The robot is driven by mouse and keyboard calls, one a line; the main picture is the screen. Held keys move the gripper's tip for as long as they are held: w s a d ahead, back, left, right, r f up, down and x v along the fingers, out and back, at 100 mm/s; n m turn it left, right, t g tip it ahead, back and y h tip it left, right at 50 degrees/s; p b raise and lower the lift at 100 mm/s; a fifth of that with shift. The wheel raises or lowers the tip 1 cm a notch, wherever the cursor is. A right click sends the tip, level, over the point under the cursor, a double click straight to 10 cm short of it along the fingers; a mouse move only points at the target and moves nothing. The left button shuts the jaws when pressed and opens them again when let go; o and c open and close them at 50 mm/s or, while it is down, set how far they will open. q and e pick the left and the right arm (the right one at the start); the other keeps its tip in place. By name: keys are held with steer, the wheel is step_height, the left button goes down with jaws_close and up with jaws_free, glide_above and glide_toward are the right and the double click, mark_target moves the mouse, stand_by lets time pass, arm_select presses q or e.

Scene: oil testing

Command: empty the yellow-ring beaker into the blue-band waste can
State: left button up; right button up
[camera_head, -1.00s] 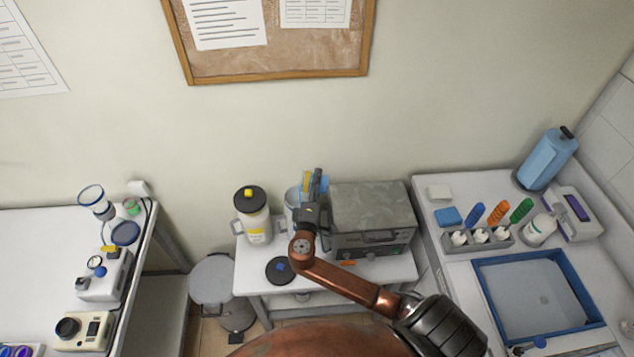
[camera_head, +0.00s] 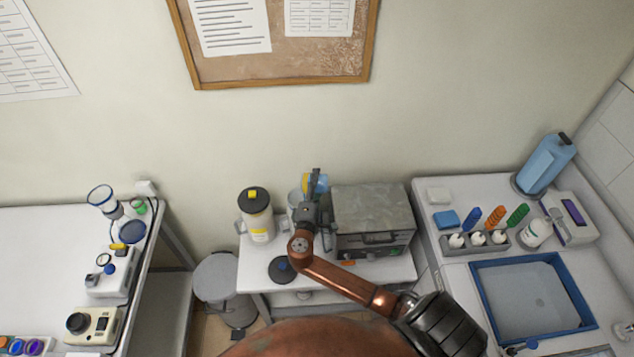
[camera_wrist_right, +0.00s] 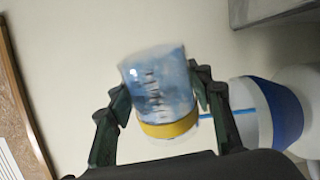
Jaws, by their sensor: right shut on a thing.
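The yellow-ring beaker (camera_wrist_right: 158,88) is clear with a bluish tint, with dark markings and a yellow ring at one end. My right gripper (camera_wrist_right: 154,95) is shut on it, one finger on each side. In the head view the beaker (camera_head: 321,184) shows as a small blue and yellow patch at my right gripper (camera_head: 315,186). The blue-band waste can (camera_head: 294,198) stands beside the gripper, largely hidden by my right arm. In the right wrist view the can (camera_wrist_right: 262,108) is just right of the beaker. I cannot tell whether liquid is in the beaker. My left gripper is out of view.
A yellow-labelled can (camera_head: 257,221) with a black lid stands left of the waste can. A dark lid with a blue knob (camera_head: 283,270) lies in front. A grey metal box (camera_head: 371,214) stands close on the right. A pedal bin (camera_head: 218,277) is on the floor.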

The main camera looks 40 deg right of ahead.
steer(key=shift+w+a+r+n+p, duration=0.25)
steer(key=shift+n+p, duration=0.3)
steer(key=shift+p, duration=0.2)
steer(key=shift+w+a+r+n+p, duration=0.1)
steer(key=shift+r+n+p, duration=0.1)
steer(key=shift+n+p, duration=0.45)
steer(key=shift+w, duration=0.1)
steer(key=shift+r+p, duration=0.1)
steer(key=shift+p, duration=0.2)
stand_by(0.4)
